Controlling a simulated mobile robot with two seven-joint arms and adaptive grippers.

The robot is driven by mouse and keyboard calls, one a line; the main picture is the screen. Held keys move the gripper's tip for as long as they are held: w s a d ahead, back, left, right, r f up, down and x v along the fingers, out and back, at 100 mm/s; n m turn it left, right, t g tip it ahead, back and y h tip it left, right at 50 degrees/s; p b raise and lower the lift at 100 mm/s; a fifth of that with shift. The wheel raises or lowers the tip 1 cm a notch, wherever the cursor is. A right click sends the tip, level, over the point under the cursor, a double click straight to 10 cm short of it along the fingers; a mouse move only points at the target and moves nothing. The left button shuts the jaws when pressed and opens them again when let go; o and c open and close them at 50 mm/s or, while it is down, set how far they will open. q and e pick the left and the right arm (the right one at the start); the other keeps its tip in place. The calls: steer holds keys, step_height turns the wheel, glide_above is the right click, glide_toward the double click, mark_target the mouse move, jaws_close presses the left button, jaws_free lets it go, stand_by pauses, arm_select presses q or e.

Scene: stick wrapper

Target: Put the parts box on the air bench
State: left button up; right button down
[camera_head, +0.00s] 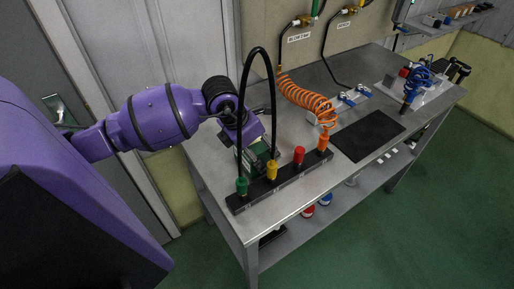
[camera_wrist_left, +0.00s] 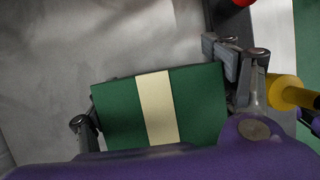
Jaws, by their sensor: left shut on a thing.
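The parts box is a dark green box (camera_wrist_left: 200,108) with a cream stripe across its top. It sits between the two fingers of my left gripper (camera_wrist_left: 165,105), which is shut on it. In the head view the box (camera_head: 258,158) is partly hidden by my left gripper (camera_head: 248,140). It is over the left end of the air bench (camera_head: 205,160), a grey metal table, behind a black bar. I cannot tell whether its underside touches the bench top. My right gripper is not in view.
The black bar (camera_head: 252,196) on the bench's front edge carries green, yellow (camera_head: 272,170), red and orange fittings, close to my left gripper. A black hose arches above it. An orange coiled hose (camera_head: 305,98) and a dark mat (camera_head: 368,136) are farther right.

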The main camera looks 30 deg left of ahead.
arm_select(q)
steer(key=shift+f, duration=0.1)
steer(key=o, duration=1.3)
steer(key=shift+r, duration=0.3)
steer(key=v, duration=1)
steer(key=shift+s+a+r, duration=0.1)
steer(key=shift+s+r, duration=0.05)
steer(key=shift+s, duration=0.05)
steer(key=shift+s+r, duration=0.3)
steer(key=shift+r, duration=0.3)
